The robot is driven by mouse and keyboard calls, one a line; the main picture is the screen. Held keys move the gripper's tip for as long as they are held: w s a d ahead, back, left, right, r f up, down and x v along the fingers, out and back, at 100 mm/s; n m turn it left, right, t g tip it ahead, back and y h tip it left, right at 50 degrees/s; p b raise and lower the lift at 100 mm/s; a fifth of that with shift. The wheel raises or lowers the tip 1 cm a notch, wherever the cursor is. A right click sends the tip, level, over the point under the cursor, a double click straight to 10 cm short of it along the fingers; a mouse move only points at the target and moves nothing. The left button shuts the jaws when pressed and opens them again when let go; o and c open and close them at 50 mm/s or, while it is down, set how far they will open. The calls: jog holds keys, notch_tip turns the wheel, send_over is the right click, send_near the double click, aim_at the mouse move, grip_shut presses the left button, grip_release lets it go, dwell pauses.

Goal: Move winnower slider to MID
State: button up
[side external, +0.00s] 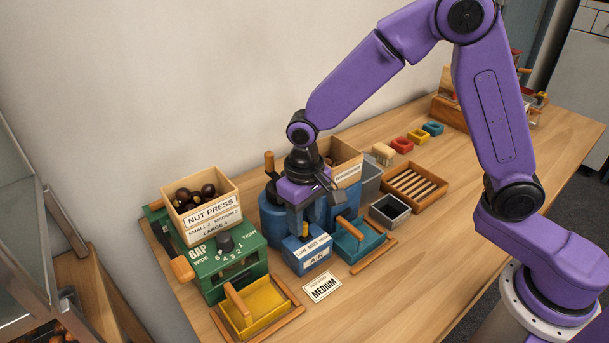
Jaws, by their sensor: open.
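The blue winnower (273,222) stands in the middle of the bench, its far side partly hidden behind my gripper and wrist. On its front a blue box (305,257) carries a white label reading roughly "LOW MED HIGH" and "AIR". A small yellow slider knob (305,229) shows above that label. My gripper (307,222) points down right at the knob, its fingers open. I cannot tell whether the fingers touch the knob or which mark it stands at.
The green nut press (233,271) with a chestnut box stands left, a yellow tray (257,302) before it. A "MEDIUM" card (322,287) lies in front. A blue drawer (359,240), grey bin (389,210) and slotted wooden tray (441,187) stand right. The front right bench is clear.

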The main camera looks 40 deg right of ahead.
aim_at(304, 223)
notch_tip(304, 223, up, 16)
jog(key=shift+f, duration=0.15)
